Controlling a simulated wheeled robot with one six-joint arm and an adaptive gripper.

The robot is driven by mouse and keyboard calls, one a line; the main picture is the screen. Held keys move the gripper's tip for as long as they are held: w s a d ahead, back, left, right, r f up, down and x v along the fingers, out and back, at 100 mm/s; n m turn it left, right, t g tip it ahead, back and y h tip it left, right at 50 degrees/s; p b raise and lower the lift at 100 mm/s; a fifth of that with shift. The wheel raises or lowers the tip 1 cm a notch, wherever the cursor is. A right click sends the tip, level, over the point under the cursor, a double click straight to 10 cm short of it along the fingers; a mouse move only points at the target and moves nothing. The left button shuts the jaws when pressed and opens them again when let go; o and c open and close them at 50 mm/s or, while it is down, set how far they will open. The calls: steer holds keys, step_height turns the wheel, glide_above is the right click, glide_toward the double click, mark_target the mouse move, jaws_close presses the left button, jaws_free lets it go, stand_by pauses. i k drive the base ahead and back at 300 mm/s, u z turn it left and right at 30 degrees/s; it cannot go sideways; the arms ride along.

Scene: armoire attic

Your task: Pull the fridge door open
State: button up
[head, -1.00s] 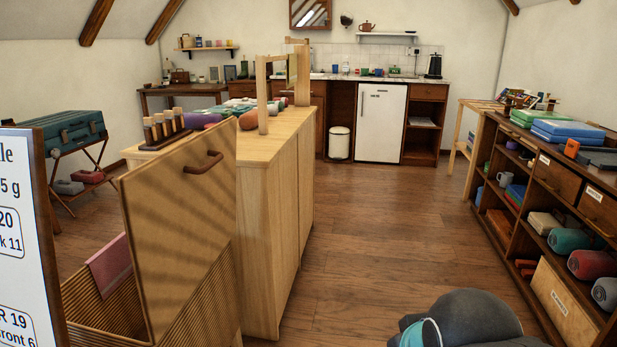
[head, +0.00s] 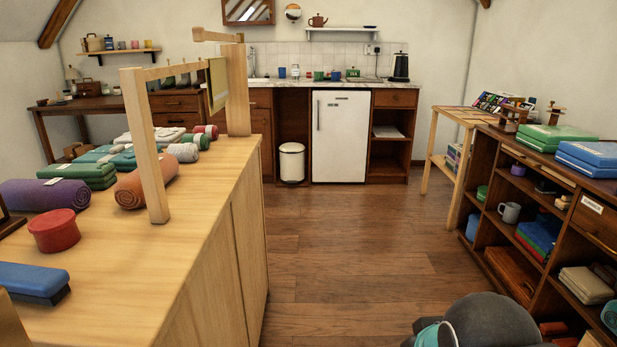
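The white fridge (head: 341,138) stands under the counter at the back of the room, its door shut. A dark vertical handle (head: 319,116) shows near the door's upper left edge. A dark grey rounded part of my arm with a teal ring shows at the bottom right of the head view. My gripper's fingers are not in view. The fridge is well beyond my arm, across the floor.
A wooden floor aisle (head: 350,250) runs clear to the fridge. A long wooden cabinet (head: 215,240) bounds it on the left and a brown shelf unit (head: 535,215) on the right. A white bin (head: 291,163) stands left of the fridge. A narrow table (head: 445,150) stands at the right.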

mark_target(341, 118)
steer(key=z, duration=0.05)
steer(key=i, duration=3.7)
steer(key=u, duration=0.4)
steer(key=i, duration=1.45)
steer(key=u, duration=0.1)
